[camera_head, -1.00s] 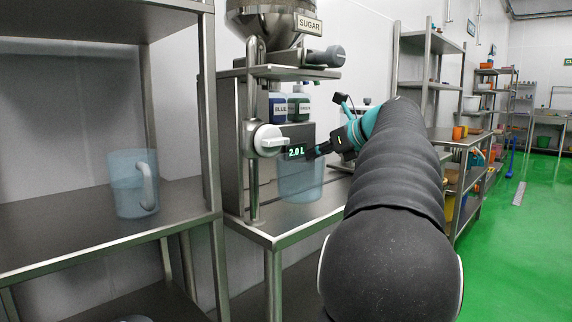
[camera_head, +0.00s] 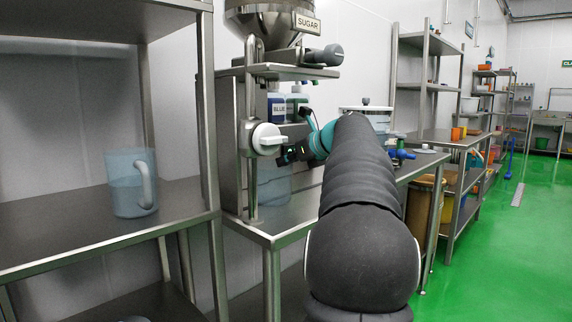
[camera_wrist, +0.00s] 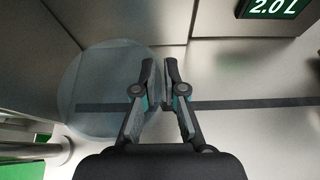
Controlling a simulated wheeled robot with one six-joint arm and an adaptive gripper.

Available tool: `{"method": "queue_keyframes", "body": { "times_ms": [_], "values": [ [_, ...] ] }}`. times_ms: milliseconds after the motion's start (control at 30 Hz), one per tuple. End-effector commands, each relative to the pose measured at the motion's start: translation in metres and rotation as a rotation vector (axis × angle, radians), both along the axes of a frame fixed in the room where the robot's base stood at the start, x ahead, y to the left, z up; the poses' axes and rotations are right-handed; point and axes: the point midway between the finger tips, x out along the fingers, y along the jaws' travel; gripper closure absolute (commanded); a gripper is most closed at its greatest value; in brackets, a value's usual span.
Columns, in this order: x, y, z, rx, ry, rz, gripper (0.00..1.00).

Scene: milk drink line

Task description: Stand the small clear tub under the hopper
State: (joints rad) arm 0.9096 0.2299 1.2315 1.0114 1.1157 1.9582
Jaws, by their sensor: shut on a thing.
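The small clear tub (camera_head: 275,183) shows bluish and see-through, low in front of the steel dispenser. In the wrist view the tub (camera_wrist: 95,90) is a round outline seen from above. My gripper (camera_wrist: 160,75) is shut on the right side of its rim. In the head view my gripper (camera_head: 292,153) hides the upper part of the tub. The SUGAR hopper (camera_head: 272,16) is above, over a steel shelf. The tub looks upright; I cannot tell whether its base touches the bench (camera_head: 283,222).
A white knob (camera_head: 267,139) and steel post (camera_head: 253,190) stand close left of the tub. A green 2.0 L display (camera_wrist: 273,7) shows in the wrist view. BLUE bottle (camera_head: 277,107) stands behind. A blue handled jug (camera_head: 131,183) is on the left shelf.

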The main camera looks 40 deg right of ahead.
Motion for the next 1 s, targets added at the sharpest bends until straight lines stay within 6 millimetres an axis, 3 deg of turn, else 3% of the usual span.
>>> {"method": "queue_keyframes", "body": {
  "times_ms": [267,300,367,767,1000],
  "values": [
    [0.000,0.001,0.001,-0.001,-0.002,0.000,1.00],
    [0.000,0.000,0.000,0.000,0.000,0.001,0.81],
    [0.000,0.000,0.000,0.000,0.000,0.001,0.66],
    [-0.005,-0.001,0.003,-0.001,-0.001,0.000,0.65],
    [-0.040,-0.004,0.020,-0.002,-0.001,-0.002,0.65]
  ]
}}
